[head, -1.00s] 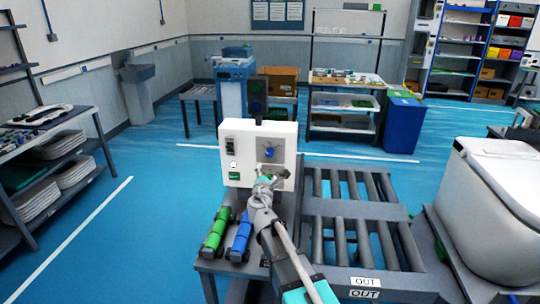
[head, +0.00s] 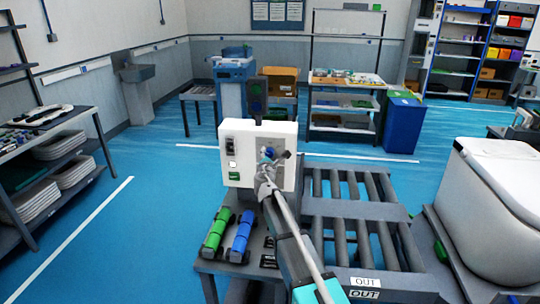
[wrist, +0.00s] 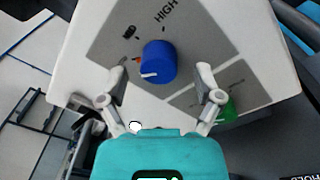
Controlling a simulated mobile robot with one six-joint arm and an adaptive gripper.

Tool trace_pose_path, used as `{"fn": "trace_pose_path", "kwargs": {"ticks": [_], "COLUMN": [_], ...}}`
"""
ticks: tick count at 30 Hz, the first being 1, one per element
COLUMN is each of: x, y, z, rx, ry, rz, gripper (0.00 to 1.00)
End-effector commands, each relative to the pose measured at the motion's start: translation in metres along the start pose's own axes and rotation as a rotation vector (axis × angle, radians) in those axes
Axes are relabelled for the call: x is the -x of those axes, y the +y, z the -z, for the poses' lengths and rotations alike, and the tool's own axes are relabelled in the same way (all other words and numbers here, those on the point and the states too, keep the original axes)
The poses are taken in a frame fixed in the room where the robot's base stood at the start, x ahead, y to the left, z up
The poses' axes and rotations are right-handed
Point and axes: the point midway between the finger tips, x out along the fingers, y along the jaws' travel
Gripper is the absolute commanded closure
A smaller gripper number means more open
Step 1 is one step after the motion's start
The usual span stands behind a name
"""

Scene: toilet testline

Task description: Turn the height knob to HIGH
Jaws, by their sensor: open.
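The height knob (wrist: 158,62) is blue and round with a white pointer line. It sits on a grey plate (wrist: 110,35) on the white control box (head: 235,130). In the wrist view the pointer line aims down-left in the picture, away from the word HIGH (wrist: 166,11) printed above the knob. My gripper (wrist: 161,72) is open, with one finger on each side of the knob and visible gaps between. In the head view my gripper (head: 270,160) is in front of the box and partly covers the knob (head: 268,153).
A green button (wrist: 226,108) is on the panel near my right finger. Green (head: 215,234) and blue (head: 241,236) cylinders lie on the bench left of my arm. A roller conveyor (head: 350,225) runs to the right, with a white toilet (head: 505,195) beyond it.

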Motion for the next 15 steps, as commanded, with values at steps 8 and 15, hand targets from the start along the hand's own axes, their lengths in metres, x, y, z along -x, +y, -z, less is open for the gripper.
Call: {"fn": "trace_pose_path", "kwargs": {"ticks": [8, 15], "x": [-0.0154, -0.0153], "y": [-0.0003, -0.0003], "z": [-0.0003, -0.0004], "rx": [0.000, 0.000], "ry": [0.000, 0.000], "rz": [0.000, 0.000], "gripper": [0.17, 0.17]}}
